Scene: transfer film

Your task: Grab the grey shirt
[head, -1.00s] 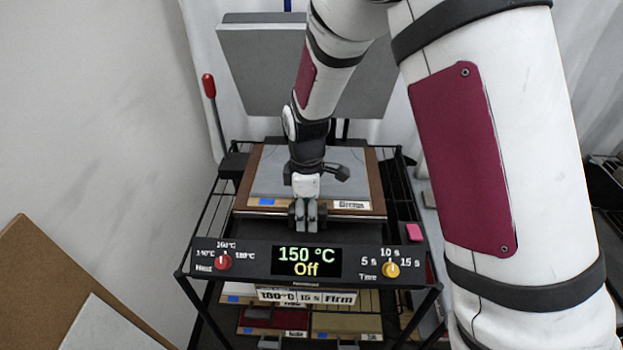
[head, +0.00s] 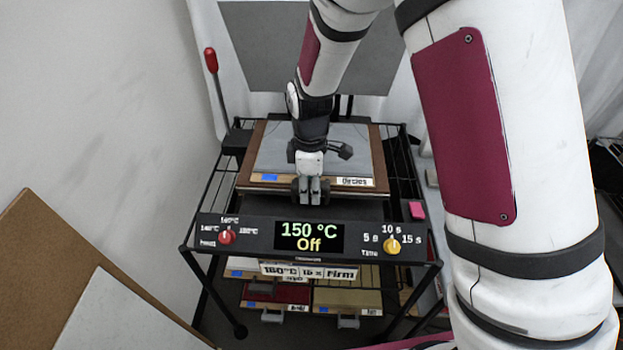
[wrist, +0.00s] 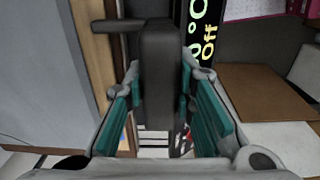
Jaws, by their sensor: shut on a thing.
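The grey shirt (head: 268,150) lies flat on a brown board (head: 378,152) on the press's lower bed, under the raised plate. The board's front edge has a blue patch and a label that seems to read "Circles". My gripper (head: 310,198) is at the middle of that front edge, pointing down. In the wrist view my gripper (wrist: 160,105) is shut on a dark grey handle (wrist: 158,60) that sticks out from the board. The grey shirt (wrist: 30,80) shows there at the left. My wrist and fingers hide part of the shirt and front edge.
A press panel (head: 308,237) reading "150 °C Off" stands close in front of my gripper. The raised plate (head: 250,50) is behind. Boards with red (head: 278,293) and tan (head: 345,299) cloths sit below. A red-tipped lever (head: 217,90) stands left.

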